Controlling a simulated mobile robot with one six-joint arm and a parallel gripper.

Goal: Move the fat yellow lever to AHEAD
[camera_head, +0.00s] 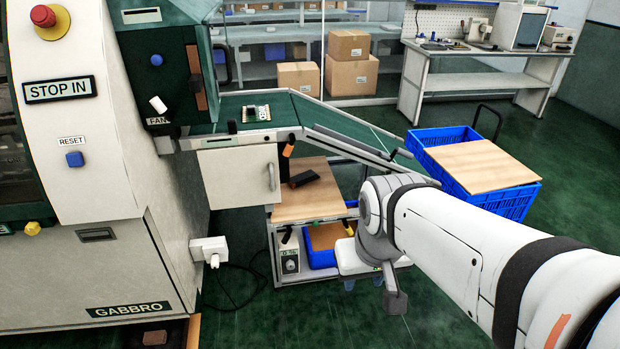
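A small yellow knob or lever (33,228) sits low on the front of the white machine at the left edge. It is small in the picture and I cannot tell its setting. An orange lever-like handle (289,146) stands at the corner of the green conveyor, tilted. No AHEAD label is readable. My arm reaches in from the right, and my gripper (395,298) hangs at its end, in front of the wheeled cart, well right of the yellow knob and below the orange handle. It touches neither. Its fingers are not clear enough to show whether it is open or shut.
The machine (95,255) carries a red stop button (44,16), a blue reset button (75,159) and a white FAN lever (158,104). A circuit board (256,113) lies on the conveyor (340,124). Blue crates (440,141) stand behind my arm. Green floor is open at lower centre.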

